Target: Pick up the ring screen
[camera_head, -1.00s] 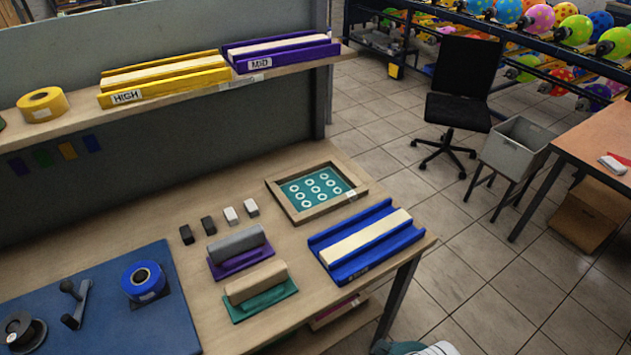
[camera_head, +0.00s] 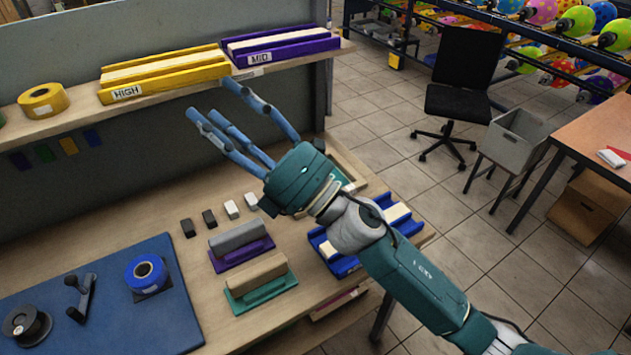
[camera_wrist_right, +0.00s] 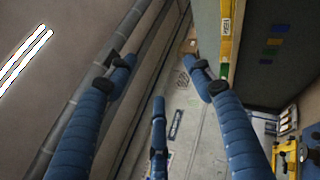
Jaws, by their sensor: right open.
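The ring screen is a wooden frame around a teal mesh printed with white rings. It lies on the bench, and in the head view only its far right rim (camera_head: 352,170) and a bit of teal show. My right gripper and wrist hide the rest. My right gripper (camera_head: 208,102) is open and empty, raised above the bench with its blue fingers pointing left towards the back panel. Its spread fingers also show in the right wrist view (camera_wrist_right: 159,72), with nothing between them. My left gripper is not in view.
A blue tray (camera_head: 345,267) with a cream bar is partly behind my right arm. Blocks on purple (camera_head: 242,253) and green (camera_head: 262,293) bases stand nearby. Small dark and white blocks line up behind. A shelf (camera_head: 70,122) with yellow and purple trays overhangs the bench's back.

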